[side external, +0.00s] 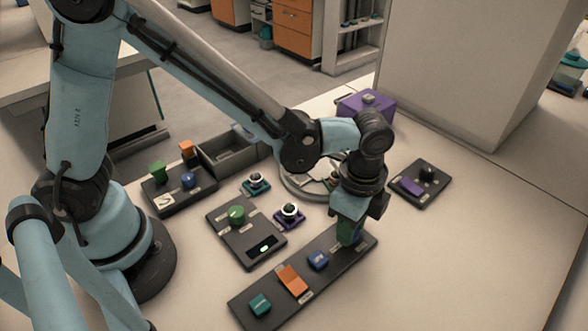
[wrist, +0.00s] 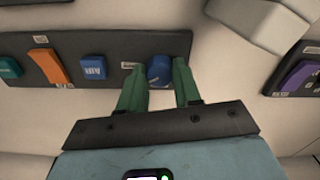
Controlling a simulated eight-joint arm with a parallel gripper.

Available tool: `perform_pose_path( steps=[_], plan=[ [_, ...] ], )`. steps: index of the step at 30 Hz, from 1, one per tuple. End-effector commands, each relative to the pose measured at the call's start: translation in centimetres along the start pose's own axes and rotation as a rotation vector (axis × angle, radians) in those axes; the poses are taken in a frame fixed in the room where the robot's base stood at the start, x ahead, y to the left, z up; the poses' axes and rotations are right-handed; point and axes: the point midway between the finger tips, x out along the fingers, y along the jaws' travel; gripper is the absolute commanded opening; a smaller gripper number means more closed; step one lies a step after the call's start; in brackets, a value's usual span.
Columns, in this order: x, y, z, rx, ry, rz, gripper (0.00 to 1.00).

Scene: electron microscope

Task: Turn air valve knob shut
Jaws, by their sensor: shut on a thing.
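A dark blue round knob (wrist: 159,66) stands at the right end of a long black control panel (wrist: 112,48) in the wrist view. A small label sits beside it, too blurred to read. My gripper (wrist: 158,78) points down at the knob, with one green finger on each side of it, and is shut on it. In the side external view my gripper (side external: 348,234) is at the far right end of the same panel (side external: 335,265). There the fingers mostly hide the knob. I cannot tell how far the knob is turned.
On the same panel are a blue block (side external: 318,260), an orange switch (side external: 292,279) and a teal block (side external: 260,303). A small black panel with a purple part (side external: 411,186) lies to the right. The front right table is clear.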

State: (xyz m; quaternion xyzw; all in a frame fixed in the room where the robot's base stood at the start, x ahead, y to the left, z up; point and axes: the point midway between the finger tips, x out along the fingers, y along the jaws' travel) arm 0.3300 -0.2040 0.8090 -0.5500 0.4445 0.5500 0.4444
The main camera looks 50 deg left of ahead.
Motion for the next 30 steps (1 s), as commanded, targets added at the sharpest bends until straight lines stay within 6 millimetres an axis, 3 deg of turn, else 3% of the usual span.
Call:
perform_pose_path(
  steps=[30],
  plan=[
    [-0.06, 0.09, -0.04, -0.916, -0.001, 0.0, 0.02]
  ],
)
